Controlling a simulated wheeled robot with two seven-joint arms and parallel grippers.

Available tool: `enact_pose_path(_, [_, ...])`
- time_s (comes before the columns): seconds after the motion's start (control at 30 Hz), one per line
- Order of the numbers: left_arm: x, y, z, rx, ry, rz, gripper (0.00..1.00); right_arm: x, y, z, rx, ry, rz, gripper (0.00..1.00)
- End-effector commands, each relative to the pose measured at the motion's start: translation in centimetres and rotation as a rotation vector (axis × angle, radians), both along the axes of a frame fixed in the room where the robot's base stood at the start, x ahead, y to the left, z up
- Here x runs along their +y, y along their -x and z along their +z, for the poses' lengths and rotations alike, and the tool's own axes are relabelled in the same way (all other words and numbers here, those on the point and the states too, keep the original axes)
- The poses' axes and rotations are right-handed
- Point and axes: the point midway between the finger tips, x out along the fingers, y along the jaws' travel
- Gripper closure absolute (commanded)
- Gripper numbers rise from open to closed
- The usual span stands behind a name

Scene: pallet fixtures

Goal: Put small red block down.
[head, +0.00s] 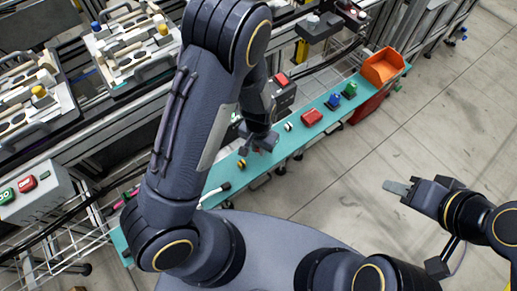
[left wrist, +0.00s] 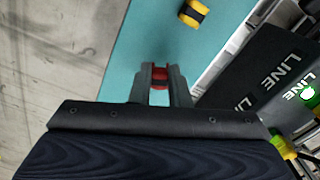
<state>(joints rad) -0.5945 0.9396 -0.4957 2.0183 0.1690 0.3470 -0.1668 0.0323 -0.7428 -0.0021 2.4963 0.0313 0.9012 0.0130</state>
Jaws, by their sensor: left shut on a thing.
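The small red block (left wrist: 159,77) is between the two fingers of my left gripper (left wrist: 160,85) in the left wrist view. The fingers are shut on it, over the teal shelf (left wrist: 130,50). I cannot tell whether the block touches the shelf. In the head view my left gripper (head: 256,145) is low over the teal shelf (head: 218,174), and my arm hides part of that area. My right gripper (head: 396,187) is out to the right, over the bare floor and away from the shelf. Its finger gap cannot be made out.
A yellow-and-black piece (left wrist: 193,13) lies on the shelf beyond the left gripper. Further along the shelf are a larger red object (head: 311,117), a blue block (head: 333,101), a green block (head: 350,89) and an orange bin (head: 381,68). Pallet fixtures (head: 130,45) stand at upper left.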

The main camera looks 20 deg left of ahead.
Motion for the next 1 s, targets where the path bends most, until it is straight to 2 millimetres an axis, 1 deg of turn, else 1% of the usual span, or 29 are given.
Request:
enact_pose_path(0.03, [0.1, 0.1, -1.0, 0.004, -0.002, 0.003, 1.00, 0.0, 0.0, -0.2, 0.000, 0.000, 0.000, 0.64])
enact_pose_path(0.1, [0.1, 0.1, -1.6, 0.002, -0.001, 0.002, 1.00, 0.0, 0.0, -0.2, 0.000, 0.000, 0.000, 0.64])
enact_pose_path(0.33, [0.0, 0.0, -1.6, -0.001, 0.000, 0.001, 1.00, 0.0, 0.0, -0.2, 0.000, 0.000, 0.000, 0.64])
enact_pose_path(0.47, [0.0, 0.0, -2.1, 0.000, 0.000, 0.002, 1.00, 0.0, 0.0, -0.6, 0.000, 0.000, 0.000, 0.64])
enact_pose_path(0.5, [0.0, 0.0, -1.9, -0.001, 0.000, 0.002, 0.80, 0.0, 0.0, -0.5, 0.000, 0.000, 0.000, 0.64])
enact_pose_path(0.63, [0.0, 0.0, -1.9, 0.000, 0.000, 0.002, 0.63, 0.0, 0.0, -0.4, 0.000, 0.000, 0.000, 0.64])
enact_pose_path(0.9, [0.0, 0.0, -1.8, 0.000, 0.000, 0.002, 0.62, 0.0, 0.0, -0.4, 0.000, 0.000, 0.000, 0.64])
enact_pose_path(1.0, [0.0, 0.0, -1.2, -0.001, 0.000, 0.001, 0.62, 0.0, 0.0, 0.2, 0.000, 0.000, 0.000, 0.64])
